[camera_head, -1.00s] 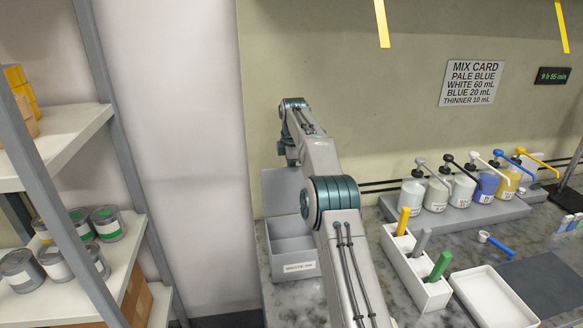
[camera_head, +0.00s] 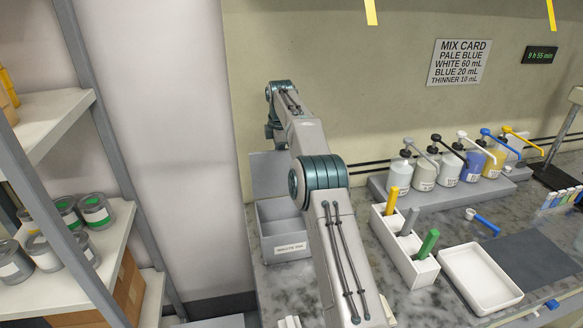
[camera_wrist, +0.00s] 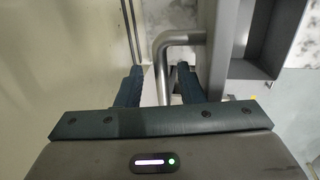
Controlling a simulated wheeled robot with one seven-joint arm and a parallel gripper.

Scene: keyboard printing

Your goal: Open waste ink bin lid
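The grey waste ink bin (camera_head: 285,247) stands at the left end of the counter, with a small label on its front. Its inside shows, and its flat grey lid (camera_head: 268,176) stands up at the back near the wall. My arm hides the bin's right part. In the wrist view, a bent grey bar handle (camera_wrist: 163,62) runs between the fingers of my gripper (camera_wrist: 160,85). The fingers are apart, with a gap to the bar on each side. The fingertips are hidden in the head view. The open bin (camera_wrist: 272,45) also shows in the wrist view, at the upper right.
A white holder (camera_head: 408,255) with coloured sticks stands right of my arm, beside a white tray (camera_head: 480,277). Several pump bottles (camera_head: 450,167) stand on a grey rack behind. A shelf (camera_head: 75,115) with paint cans is at the left. The wall is close behind the bin.

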